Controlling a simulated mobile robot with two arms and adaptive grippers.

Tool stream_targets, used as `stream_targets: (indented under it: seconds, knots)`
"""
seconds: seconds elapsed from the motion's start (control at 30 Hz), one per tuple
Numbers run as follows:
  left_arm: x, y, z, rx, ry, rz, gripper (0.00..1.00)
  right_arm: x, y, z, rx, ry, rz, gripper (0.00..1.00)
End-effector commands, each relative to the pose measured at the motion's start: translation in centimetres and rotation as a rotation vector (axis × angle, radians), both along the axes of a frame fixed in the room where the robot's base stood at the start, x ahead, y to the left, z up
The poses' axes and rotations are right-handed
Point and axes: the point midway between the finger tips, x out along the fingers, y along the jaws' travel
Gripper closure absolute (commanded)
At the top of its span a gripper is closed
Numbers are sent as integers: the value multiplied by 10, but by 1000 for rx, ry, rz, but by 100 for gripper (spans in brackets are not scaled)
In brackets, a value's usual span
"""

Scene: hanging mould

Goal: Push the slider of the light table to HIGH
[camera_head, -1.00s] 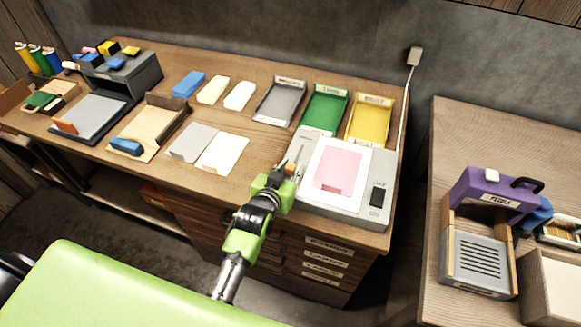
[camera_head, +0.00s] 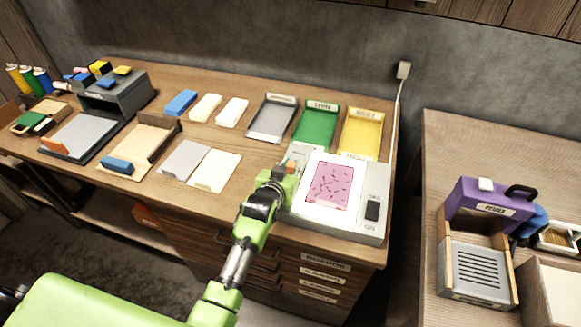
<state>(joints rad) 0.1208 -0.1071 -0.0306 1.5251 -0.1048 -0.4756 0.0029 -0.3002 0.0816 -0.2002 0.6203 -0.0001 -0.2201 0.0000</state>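The light table (camera_head: 368,234) is a pale grey box at the right end of the desk. Its lit white panel holds a pink sheet (camera_head: 330,184) with dark squiggly marks. A black switch (camera_head: 372,211) with OFF and ON labels is on its right side. My green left gripper (camera_head: 287,168) is at the light table's left edge, over the strip left of the panel. The slider cannot be made out; my gripper covers much of that strip. Whether the fingers are open or shut is too small to tell. My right gripper is not in view.
Grey, green (camera_head: 316,124) and yellow (camera_head: 362,132) trays stand behind the light table. Pale sheets (camera_head: 214,170) lie to its left. A cord runs up to a wall plug (camera_head: 403,70). A purple press (camera_head: 487,204) stands on the separate right table.

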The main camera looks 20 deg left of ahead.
Motion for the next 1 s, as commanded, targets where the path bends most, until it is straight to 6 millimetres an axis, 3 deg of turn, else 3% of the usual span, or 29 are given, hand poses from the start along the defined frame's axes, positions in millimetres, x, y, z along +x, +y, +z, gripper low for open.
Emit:
stream_targets:
  seconds: [0.03,0.07,0.57,1.0]
  knots:
    - [2,0,4,0,-8,1,68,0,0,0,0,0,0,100]
    - [2,0,4,0,-8,1,61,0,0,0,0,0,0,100]
    - [-7,1,5,1,-6,0,61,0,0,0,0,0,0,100]
    - [-74,3,33,1,-5,0,61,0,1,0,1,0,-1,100]
